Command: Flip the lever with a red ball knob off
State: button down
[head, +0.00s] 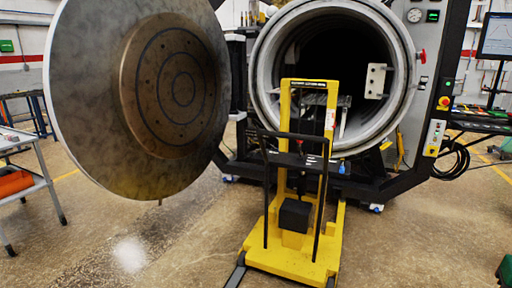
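A small red knob (421,56) sticks out at the right side of the furnace's open round mouth, beside the flange. It looks like the lever's red ball knob, but it is small, and I cannot make out the lever arm or its position. The furnace chamber (405,75) is open and dark inside. My gripper is not in view.
A yellow lift truck (290,258) stands in front of the furnace mouth. The large round door (75,80) is swung open at the left. A red emergency button (444,102) and a control box (434,137) are at the right. Floor at front right is clear.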

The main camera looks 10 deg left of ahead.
aim_at(300, 147)
jog(key=u, duration=0.5)
jog(key=i, duration=1.4)
jog(key=u, duration=0.05)
